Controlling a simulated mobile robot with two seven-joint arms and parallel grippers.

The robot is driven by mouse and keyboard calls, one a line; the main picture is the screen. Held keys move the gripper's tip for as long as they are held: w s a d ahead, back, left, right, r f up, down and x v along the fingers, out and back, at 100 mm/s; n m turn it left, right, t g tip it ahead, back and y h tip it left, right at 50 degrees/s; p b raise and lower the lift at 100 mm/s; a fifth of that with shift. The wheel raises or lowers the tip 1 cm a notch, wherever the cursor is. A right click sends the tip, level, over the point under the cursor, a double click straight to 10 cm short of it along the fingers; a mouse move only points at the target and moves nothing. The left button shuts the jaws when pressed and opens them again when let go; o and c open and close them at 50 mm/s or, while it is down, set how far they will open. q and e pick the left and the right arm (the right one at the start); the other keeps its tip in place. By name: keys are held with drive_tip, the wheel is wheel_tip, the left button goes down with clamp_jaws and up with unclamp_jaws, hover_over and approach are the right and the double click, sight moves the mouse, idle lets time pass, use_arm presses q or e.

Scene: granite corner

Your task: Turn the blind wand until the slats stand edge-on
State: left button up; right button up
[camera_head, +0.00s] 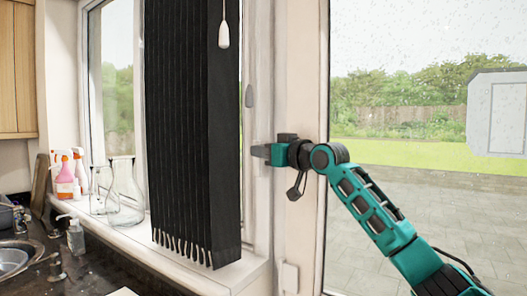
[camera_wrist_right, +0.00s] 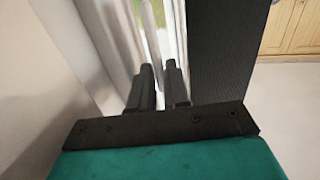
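The blind (camera_head: 190,120) hangs in the window as a stack of long black vertical slats, drawn close together. A thin cord with a white drop-shaped wand end (camera_head: 223,38) hangs in front of its upper right part. My right gripper (camera_head: 257,152) is beside the window frame, right of the blind and below the wand end, apart from it. In the right wrist view the two dark fingers (camera_wrist_right: 158,72) stand apart, with no held object visible between them. The blind (camera_wrist_right: 225,60) fills the area right of the fingers there. My left gripper is out of view.
Glass vessels (camera_head: 124,195) and spray bottles (camera_head: 66,175) stand on the sill at the left. A soap dispenser (camera_head: 75,237) stands by the sink (camera_head: 14,259). A grey drop-shaped item (camera_head: 248,96) shows against the frame above my gripper.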

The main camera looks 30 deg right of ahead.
drive_tip(key=o, duration=0.3)
drive_tip(key=shift+o, duration=0.2)
drive_tip(key=s+d+b, duration=0.2)
drive_tip(key=s+b, duration=0.2)
drive_tip(key=s, duration=0.8)
drive_tip(key=shift+s, duration=0.4)
